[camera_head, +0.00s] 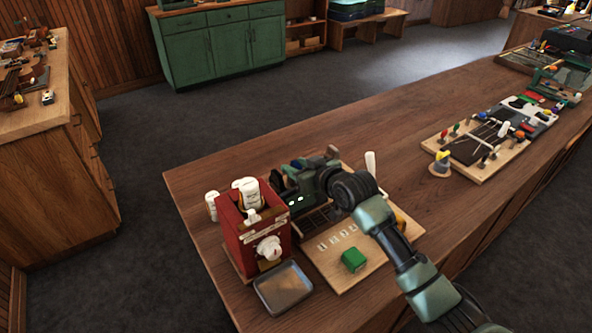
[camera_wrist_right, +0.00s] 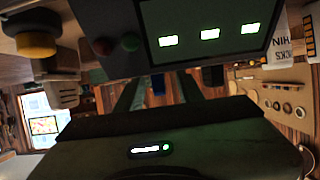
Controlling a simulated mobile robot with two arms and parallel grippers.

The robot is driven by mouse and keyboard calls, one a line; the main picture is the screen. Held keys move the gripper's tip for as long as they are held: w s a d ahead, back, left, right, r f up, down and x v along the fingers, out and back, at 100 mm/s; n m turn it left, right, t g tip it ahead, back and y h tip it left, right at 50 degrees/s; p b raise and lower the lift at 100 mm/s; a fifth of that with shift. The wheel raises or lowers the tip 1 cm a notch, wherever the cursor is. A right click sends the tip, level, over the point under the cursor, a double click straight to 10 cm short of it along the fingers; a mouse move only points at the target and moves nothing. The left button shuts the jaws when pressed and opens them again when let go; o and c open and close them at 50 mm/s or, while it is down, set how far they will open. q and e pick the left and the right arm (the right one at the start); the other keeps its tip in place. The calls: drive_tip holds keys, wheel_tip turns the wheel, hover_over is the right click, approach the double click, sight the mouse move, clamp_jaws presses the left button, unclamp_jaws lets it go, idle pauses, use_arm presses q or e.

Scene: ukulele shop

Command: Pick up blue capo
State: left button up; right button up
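No blue capo can be made out in the head view; the area behind the red box and under my right arm is hidden. In the right wrist view, a small dark blue shape (camera_wrist_right: 158,84) shows beyond the gap between my right fingers. It may be the blue capo, but it is too small and dark to be sure. My right gripper (camera_wrist_right: 158,94) is open, with its two fingers apart and nothing visibly held. In the head view, my right arm reaches over the bench and the gripper (camera_head: 279,180) is behind the red box, its fingertips partly hidden. My left gripper is out of view.
A red box (camera_head: 257,240) with white bottles stands at the bench's left end, beside a metal tray (camera_head: 283,287). A green block (camera_head: 354,260) lies on a wooden board (camera_head: 340,277). A panel with green displays (camera_wrist_right: 210,35) is close to my right gripper. The bench's middle is clear.

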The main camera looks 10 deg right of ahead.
drive_tip(key=shift+w+f, duration=0.1)
drive_tip(key=shift+w, duration=0.05)
clamp_jaws()
drive_tip(key=shift+r, duration=0.2)
